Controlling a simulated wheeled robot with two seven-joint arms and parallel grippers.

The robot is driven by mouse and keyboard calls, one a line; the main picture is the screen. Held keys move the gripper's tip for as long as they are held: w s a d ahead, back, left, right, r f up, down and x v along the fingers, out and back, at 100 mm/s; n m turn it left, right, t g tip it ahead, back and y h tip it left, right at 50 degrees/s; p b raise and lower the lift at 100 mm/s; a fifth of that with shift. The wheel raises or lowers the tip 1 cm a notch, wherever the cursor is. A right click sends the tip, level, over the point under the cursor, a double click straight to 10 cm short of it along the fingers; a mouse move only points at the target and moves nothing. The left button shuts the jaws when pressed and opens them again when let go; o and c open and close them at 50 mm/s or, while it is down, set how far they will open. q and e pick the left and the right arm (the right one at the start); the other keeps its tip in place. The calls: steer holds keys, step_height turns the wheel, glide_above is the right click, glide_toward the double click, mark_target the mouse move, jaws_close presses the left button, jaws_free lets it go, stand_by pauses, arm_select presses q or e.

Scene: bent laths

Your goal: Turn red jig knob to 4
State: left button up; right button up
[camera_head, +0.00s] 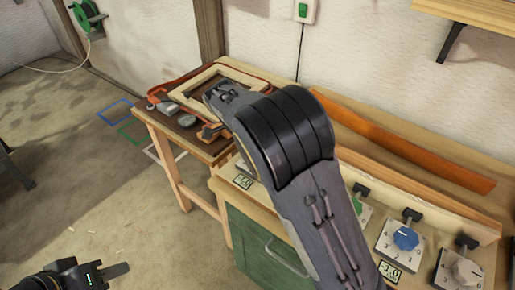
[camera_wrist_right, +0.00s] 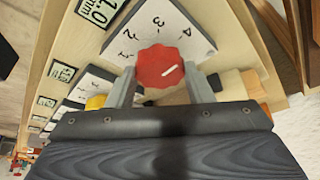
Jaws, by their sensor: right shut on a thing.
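The red jig knob (camera_wrist_right: 160,66) sits on a white dial plate (camera_wrist_right: 190,42) with the numbers 1 to 4 in an arc, seen in the right wrist view. A short white mark on the knob lies on its right side, and I cannot tell exactly which number it matches. My right gripper (camera_wrist_right: 161,80) is shut on the knob, one finger on each side. In the head view my right arm hides the red knob. My left gripper (camera_head: 103,272) is at the bottom left, away from the bench; its finger gap is not clear.
Blue (camera_head: 405,238), grey (camera_head: 466,271) and green (camera_head: 358,208) knobs stand on plates along the bench. An orange bent lath (camera_head: 400,148) lies behind them. A small table with a wooden frame (camera_head: 208,78) stands to the left. The floor (camera_head: 90,185) is mostly clear.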

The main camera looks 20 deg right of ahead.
steer(key=shift+f+m, duration=0.1)
steer(key=shift+m, duration=0.4)
steer(key=o, duration=1)
steer(key=v, duration=0.8)
steer(key=shift+w, duration=0.2)
steer(key=shift+d, duration=0.1)
